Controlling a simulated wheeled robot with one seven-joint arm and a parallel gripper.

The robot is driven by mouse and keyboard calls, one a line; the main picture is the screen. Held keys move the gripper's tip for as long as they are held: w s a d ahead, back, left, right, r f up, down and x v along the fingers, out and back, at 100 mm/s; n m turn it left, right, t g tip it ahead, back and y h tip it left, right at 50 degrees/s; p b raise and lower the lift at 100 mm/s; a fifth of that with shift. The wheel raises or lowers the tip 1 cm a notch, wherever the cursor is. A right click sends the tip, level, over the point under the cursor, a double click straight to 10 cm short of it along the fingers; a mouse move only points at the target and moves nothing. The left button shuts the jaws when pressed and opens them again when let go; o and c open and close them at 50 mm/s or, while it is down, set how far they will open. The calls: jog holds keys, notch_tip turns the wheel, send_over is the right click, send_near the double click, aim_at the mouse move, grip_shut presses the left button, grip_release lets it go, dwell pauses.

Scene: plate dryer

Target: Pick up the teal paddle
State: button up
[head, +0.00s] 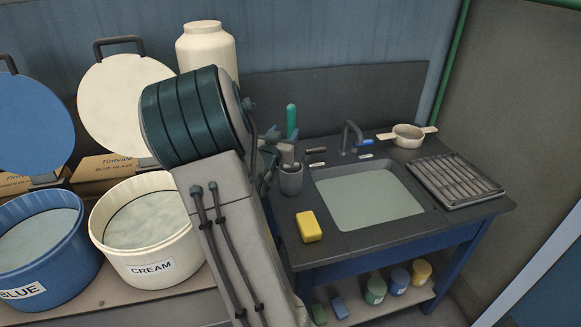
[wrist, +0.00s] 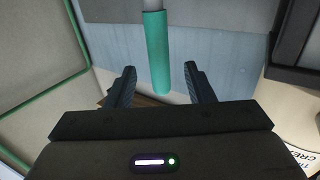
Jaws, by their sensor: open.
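The teal paddle's handle (head: 291,120) stands upright above a grey tool cup (head: 291,180) on the sink counter in the head view. Its lower part is hidden among the gripper and the cup's contents. In the wrist view the teal handle (wrist: 157,52) runs down from a grey shaft at the top edge and lies between the fingers in the picture. My gripper (wrist: 159,70) is open, with one dark finger to each side of the handle and visible gaps. I cannot tell how deep the handle is between them. In the head view my arm largely hides the gripper.
A sink basin (head: 370,203), a yellow sponge (head: 309,227), a drying rack (head: 456,180) and a strainer (head: 407,136) are on the counter. A cream bucket (head: 150,262) and a blue bucket (head: 45,285) stand left. A cream jar (head: 207,48) stands behind my arm.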

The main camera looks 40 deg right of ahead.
aim_at(289, 125)
jog(key=shift+p+x, duration=1.05)
jog(key=shift+x, duration=2.1)
jog(key=shift+s+r, duration=0.1)
jog(key=shift+r, duration=0.05)
jog(key=c, duration=1)
